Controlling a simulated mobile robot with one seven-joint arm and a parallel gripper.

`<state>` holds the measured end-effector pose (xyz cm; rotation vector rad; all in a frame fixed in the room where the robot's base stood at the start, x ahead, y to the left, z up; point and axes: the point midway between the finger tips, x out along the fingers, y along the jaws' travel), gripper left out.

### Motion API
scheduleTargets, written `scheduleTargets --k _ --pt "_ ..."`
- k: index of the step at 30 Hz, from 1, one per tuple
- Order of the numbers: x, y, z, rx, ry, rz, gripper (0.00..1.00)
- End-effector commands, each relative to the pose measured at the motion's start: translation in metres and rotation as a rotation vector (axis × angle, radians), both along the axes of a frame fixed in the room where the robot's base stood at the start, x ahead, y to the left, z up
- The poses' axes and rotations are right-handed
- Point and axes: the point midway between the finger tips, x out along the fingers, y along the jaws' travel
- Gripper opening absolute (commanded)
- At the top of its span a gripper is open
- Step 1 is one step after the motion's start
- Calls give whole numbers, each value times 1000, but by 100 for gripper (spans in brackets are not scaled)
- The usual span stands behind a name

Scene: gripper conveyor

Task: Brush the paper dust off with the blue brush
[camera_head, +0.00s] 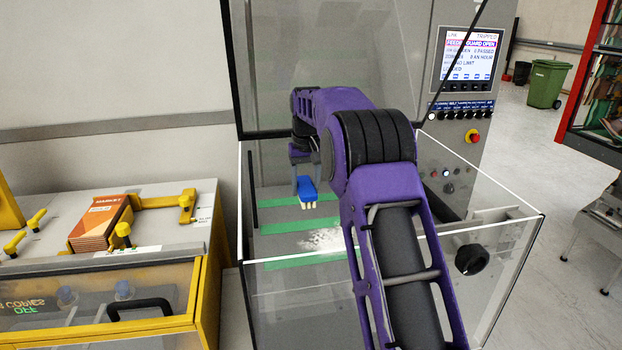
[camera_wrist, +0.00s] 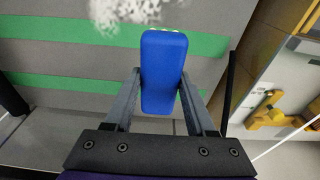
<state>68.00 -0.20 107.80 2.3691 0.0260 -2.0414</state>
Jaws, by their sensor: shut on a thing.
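My gripper (camera_wrist: 160,105) is shut on the blue brush (camera_wrist: 162,70), with one finger on each side of it. In the head view the brush (camera_head: 307,187) hangs with its pale bristles down, inside the clear-walled guard box. White paper dust (camera_head: 325,240) lies in a patch on the bed with green strips, right of and nearer than the brush. The dust also shows at the top of the wrist view (camera_wrist: 130,12), beyond the brush. The brush appears apart from the dust. My arm hides part of the bed to the right.
The clear guard walls (camera_head: 390,245) stand around the bed, and the raised clear lid (camera_head: 330,60) is behind. A control panel (camera_head: 468,55) reads "GUARD OPEN". At left, a yellow-framed machine (camera_head: 205,250) carries a stack of orange booklets (camera_head: 97,225).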

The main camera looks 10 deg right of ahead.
Motion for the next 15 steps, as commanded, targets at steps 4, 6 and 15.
scheduleTargets --k 4,6,15 --pt "0 1 -5 0 0 4 11" --pt "0 1 -11 0 1 4 11" --pt "0 1 -42 1 1 3 11"
